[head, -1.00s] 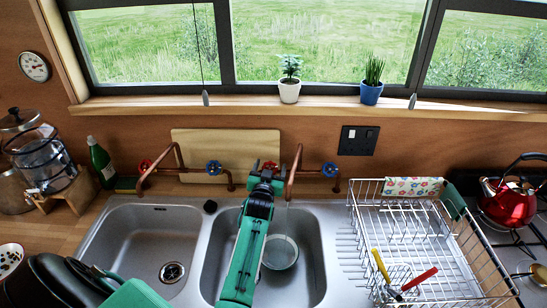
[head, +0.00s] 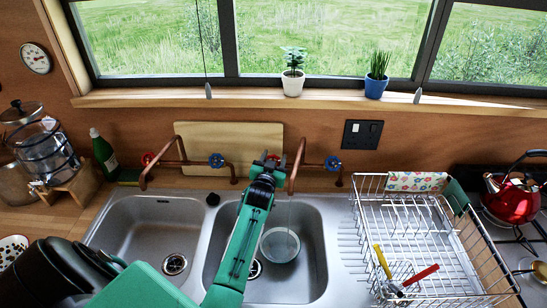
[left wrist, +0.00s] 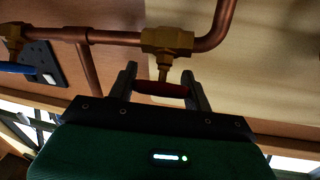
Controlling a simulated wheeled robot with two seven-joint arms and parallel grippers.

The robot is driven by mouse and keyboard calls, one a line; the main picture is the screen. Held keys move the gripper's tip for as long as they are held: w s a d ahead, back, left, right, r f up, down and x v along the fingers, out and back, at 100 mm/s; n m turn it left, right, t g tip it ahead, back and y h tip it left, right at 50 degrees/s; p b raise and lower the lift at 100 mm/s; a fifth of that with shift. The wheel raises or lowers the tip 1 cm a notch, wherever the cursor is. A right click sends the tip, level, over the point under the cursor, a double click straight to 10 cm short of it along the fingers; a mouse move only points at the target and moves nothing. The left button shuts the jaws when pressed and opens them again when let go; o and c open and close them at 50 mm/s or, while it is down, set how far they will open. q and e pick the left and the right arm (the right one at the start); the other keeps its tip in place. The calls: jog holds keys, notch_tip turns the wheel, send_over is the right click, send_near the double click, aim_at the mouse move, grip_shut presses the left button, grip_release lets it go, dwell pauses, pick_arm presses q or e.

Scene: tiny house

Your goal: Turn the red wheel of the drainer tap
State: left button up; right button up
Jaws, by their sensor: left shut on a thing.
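The drainer tap (head: 295,163) is the right-hand copper pipe tap behind the right basin, beside the drying rack. Its red wheel (head: 273,157) is mostly hidden by my left gripper (head: 266,161). In the left wrist view the red wheel (left wrist: 160,88) sits edge-on between the two fingers of my left gripper (left wrist: 159,72), below a brass valve body (left wrist: 167,40). The fingers are shut on the wheel. The tap's blue wheel (head: 333,163) is to the right and free. My right gripper is not in view.
Another copper tap (head: 170,149) has a red wheel (head: 148,159) and a blue wheel (head: 216,160). A wooden board (head: 240,137) leans behind the taps. A bowl (head: 280,244) sits in the right basin (head: 312,270). The wire rack (head: 450,265) stands to the right.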

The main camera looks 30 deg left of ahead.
pick_arm(q)
jog(key=shift+r+m+h+p, duration=0.15)
jog(key=shift+m+h+p, duration=0.5)
jog(key=shift+m+h, duration=0.35)
jog(key=shift+d+m+h+p, duration=0.1)
jog(key=shift+m+h+p, duration=0.4)
jog(key=shift+m, duration=0.4)
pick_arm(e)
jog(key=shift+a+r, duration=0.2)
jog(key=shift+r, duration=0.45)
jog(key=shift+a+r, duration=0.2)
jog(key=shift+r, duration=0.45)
pick_arm(q)
jog(key=shift+f, duration=0.2)
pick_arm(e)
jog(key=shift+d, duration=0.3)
pick_arm(q)
jog(key=o, duration=1)
jog(key=shift+w+f, duration=0.1)
jog(key=shift+w, duration=0.05)
